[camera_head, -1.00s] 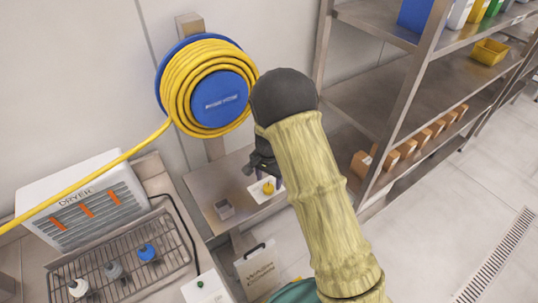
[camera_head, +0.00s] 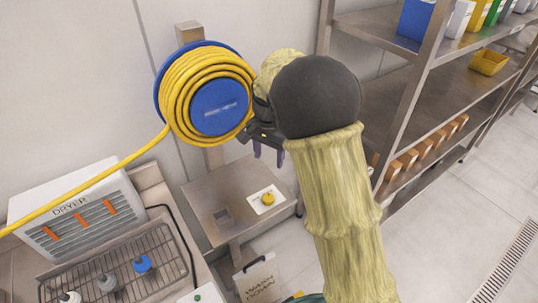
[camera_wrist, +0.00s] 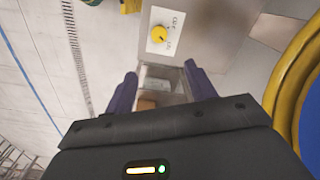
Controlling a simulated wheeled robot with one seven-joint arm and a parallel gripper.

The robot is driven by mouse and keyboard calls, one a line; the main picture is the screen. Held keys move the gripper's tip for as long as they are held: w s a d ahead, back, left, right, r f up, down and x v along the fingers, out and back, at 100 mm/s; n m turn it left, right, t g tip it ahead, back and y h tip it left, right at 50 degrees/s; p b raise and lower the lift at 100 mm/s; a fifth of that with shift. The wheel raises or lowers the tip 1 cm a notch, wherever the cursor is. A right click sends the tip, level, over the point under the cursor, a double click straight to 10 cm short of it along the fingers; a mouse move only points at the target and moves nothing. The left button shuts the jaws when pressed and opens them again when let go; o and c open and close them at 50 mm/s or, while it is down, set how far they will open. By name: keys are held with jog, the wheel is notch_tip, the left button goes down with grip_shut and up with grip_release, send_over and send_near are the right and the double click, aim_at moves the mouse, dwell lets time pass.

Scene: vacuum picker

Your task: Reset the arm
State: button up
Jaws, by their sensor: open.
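My gripper (camera_head: 269,155) is raised in front of the wall, just right of the hose reel and above the steel stand. Its two purple fingers point down and stand apart with nothing between them. In the wrist view my gripper (camera_wrist: 161,85) also shows spread fingers, with the stand top beyond. My arm rises from the bottom of the head view and bends at a dark round joint, which hides part of the wall and shelving.
A steel stand (camera_head: 238,185) bears a yellow knob (camera_head: 267,199) on a white plate and a small square recess. A blue reel with yellow hose (camera_head: 177,100) is close left of my gripper. Steel shelving (camera_head: 395,60) stands right; a dryer (camera_head: 75,220) and wire rack are lower left.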

dwell(0.3)
jog(key=s+d+f+n+t, duration=0.1)
jog(key=s+d+n, duration=0.5)
jog(key=s+d, duration=0.9)
jog(key=s+t, duration=0.1)
jog(key=s, duration=0.3)
jog(key=shift+s+d+t, duration=0.2)
jog(key=shift+d+t, duration=0.05)
jog(key=shift+t, duration=0.05)
